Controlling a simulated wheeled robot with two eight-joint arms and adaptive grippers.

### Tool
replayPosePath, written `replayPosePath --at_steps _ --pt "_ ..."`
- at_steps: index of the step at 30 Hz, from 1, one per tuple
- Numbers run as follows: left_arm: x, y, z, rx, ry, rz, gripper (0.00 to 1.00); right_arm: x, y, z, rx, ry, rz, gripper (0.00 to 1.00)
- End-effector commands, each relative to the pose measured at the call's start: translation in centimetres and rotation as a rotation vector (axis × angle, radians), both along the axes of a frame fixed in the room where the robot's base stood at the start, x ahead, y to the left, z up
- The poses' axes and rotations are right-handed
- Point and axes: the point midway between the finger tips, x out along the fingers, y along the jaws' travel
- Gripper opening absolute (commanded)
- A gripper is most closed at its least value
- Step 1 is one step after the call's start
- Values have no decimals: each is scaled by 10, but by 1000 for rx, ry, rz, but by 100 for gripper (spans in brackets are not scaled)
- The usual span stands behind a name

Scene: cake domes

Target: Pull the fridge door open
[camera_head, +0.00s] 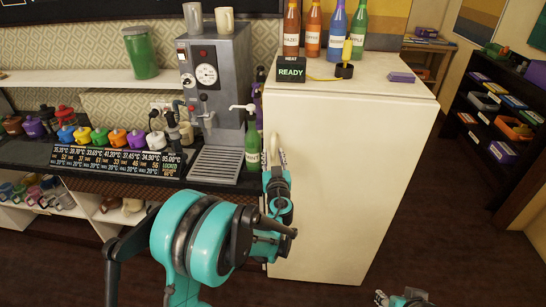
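The white fridge (345,190) stands right of centre with its door shut. A pale upright handle (274,145) is on its left side, facing the counter. My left gripper (275,158) is at the handle's lower part, fingers pointing up and away. Its fingertips show apart, one on each side of the handle; whether they touch it is hard to see. My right gripper (398,299) shows only in part at the bottom edge, low in front of the fridge and away from it; its fingers are not clear.
A coffee machine (215,85) and green bottle (252,145) stand close left of the handle. A dark shelf (495,110) is at right; the floor (455,225) between is clear.

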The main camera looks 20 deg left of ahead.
Motion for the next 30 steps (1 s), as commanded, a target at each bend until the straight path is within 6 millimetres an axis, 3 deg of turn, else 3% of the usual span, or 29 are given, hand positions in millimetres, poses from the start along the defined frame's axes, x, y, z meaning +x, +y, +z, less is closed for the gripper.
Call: replayPosePath --at_steps 11,15,16,30 --pt "8 3 1 0 0 0 36 0 0 -2 0 0 0 40" --pt "8 3 1 0 0 0 2 0 0 -2 0 0 0 40" --pt "8 3 1 0 0 0 0 0 0 -2 0 0 0 40" --pt "6 1 0 0 1 4 0 0 0 -2 0 0 0 40"
